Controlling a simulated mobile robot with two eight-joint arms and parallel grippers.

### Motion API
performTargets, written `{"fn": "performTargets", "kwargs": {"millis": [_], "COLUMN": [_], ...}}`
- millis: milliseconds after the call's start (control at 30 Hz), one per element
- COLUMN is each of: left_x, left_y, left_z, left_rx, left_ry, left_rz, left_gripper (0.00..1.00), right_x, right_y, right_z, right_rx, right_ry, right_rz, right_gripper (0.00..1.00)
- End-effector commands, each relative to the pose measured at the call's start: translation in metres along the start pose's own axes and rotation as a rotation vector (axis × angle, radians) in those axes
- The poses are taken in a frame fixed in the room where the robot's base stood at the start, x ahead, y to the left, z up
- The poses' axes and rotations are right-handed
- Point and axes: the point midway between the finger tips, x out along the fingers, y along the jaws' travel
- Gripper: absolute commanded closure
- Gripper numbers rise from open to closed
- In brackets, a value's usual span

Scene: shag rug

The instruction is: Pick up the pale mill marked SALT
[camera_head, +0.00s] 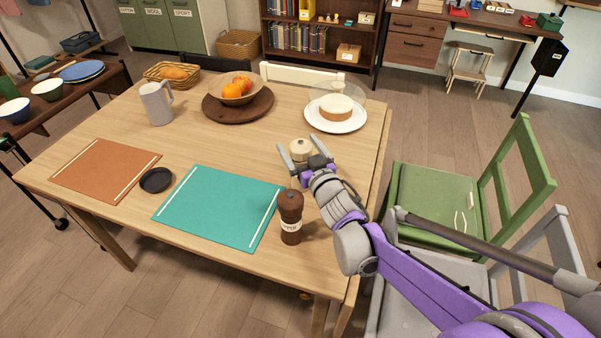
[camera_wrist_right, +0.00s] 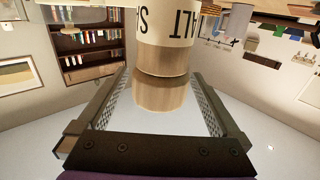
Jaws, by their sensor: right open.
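The pale wooden mill (camera_head: 300,149) stands on the table on the right side, just beyond my right gripper. In the right wrist view the same pale mill (camera_wrist_right: 163,93) appears upside down, its white band showing part of the word SALT. My right gripper (camera_head: 301,158) is open, with one finger on each side of the mill. In the right wrist view a gap shows between the mill and each finger. The mill's lower part is partly hidden by the gripper in the head view. My left gripper is not in view.
A dark pepper mill (camera_head: 291,214) stands close to my right forearm. A cake on a white plate (camera_head: 347,126) is behind the gripper. A teal placemat (camera_head: 215,205), a black dish (camera_head: 156,180), a grey pitcher (camera_head: 157,103) and a fruit bowl (camera_head: 236,100) are to the left.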

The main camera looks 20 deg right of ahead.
Motion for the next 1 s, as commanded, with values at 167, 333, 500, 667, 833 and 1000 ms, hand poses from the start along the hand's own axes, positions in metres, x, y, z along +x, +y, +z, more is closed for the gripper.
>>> {"fn": "performTargets", "kwargs": {"millis": [167, 333, 500, 667, 833, 1000], "left_x": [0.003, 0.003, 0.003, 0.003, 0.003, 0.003], "left_y": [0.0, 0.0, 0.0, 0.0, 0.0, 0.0], "left_z": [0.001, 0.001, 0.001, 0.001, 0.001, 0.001], "left_rx": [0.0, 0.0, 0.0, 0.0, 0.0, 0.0], "left_ry": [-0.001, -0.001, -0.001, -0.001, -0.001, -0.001], "left_rz": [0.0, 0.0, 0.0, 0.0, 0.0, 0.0], "left_gripper": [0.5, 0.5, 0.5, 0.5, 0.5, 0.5], "right_x": [0.021, 0.023, 0.023, 0.022, 0.022, 0.022], "right_y": [0.0, 0.0, 0.0, 0.0, 0.0, 0.0], "right_z": [0.0, 0.0, 0.0, 0.0, 0.0, 0.0], "right_rx": [0.001, -0.001, 0.0, 0.0, 0.0, 0.0], "right_ry": [0.0, 0.0, 0.0, 0.0, 0.0, 0.0], "right_rz": [0.0, 0.001, 0.001, 0.001, 0.001, 0.001], "right_gripper": [0.0, 0.0, 0.13, 0.41, 0.72, 1.0]}}
